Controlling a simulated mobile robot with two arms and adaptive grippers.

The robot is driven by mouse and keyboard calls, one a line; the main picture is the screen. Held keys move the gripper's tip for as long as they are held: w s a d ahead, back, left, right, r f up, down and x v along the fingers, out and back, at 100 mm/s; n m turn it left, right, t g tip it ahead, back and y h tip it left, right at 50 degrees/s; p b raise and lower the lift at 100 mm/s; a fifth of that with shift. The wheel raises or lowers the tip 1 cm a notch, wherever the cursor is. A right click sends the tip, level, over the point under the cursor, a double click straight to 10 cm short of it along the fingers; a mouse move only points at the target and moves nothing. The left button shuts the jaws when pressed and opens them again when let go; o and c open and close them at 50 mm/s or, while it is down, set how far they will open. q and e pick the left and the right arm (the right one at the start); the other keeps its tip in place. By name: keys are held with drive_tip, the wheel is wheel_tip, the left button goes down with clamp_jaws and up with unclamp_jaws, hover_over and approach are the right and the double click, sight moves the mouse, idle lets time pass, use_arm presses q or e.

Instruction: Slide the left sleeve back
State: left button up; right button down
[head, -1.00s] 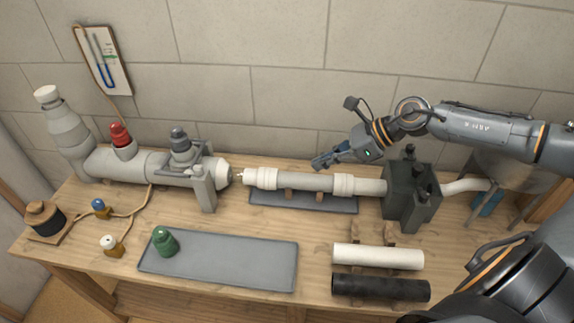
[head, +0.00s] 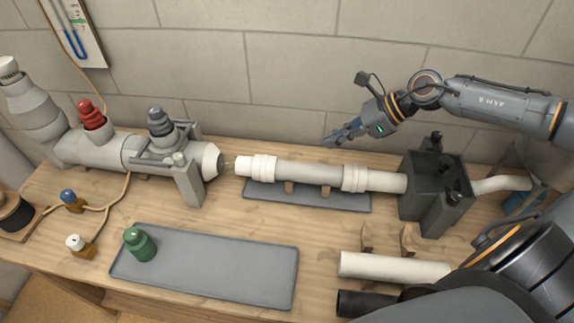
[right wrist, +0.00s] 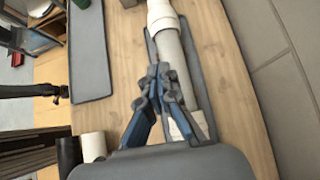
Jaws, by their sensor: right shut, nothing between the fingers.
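The left sleeve (head: 263,168) is a white ribbed ring around the left end of a grey pipe (head: 310,173); it also shows in the right wrist view (right wrist: 165,22). A matching right sleeve (head: 354,178) sits around the pipe's right end; in the right wrist view the gripper partly covers it (right wrist: 188,125). My right gripper (head: 330,143) is shut and empty. It is above and behind the pipe, between the two sleeves, apart from both.
A grey valve assembly (head: 110,150) with red and dark knobs stands left of the pipe, across a small gap. A dark clamp block (head: 437,180) holds the right end. A grey tray (head: 215,265) with a green plug (head: 139,244) lies in front, beside a loose white pipe (head: 390,267).

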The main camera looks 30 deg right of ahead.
sight(273, 166)
wheel_tip(273, 166, down, 2)
drive_tip(key=shift+w+f+b, duration=0.1)
drive_tip(key=shift+f+b, duration=0.1)
drive_tip(key=shift+b, duration=0.4)
drive_tip(key=shift+w+a+f, duration=0.2)
drive_tip(key=shift+a+f, duration=0.1)
drive_tip(key=shift+a, duration=0.1)
drive_tip(key=p+x, duration=0.2)
drive_tip(key=x, duration=0.7)
drive_tip(key=shift+w+r, duration=0.1)
drive_tip(key=shift+w, duration=0.1)
drive_tip(key=shift+w+a+r+p, duration=0.1)
drive_tip(key=shift+w+a+p, duration=0.65)
drive_tip(key=shift+a, duration=0.25)
use_arm(q)
drive_tip(key=shift+w+d+r, duration=0.25)
drive_tip(key=shift+w+r, duration=0.15)
drive_tip(key=shift+r, duration=0.35)
use_arm(e)
drive_tip(key=shift+w+a, duration=0.3)
drive_tip(key=shift+a, duration=0.1)
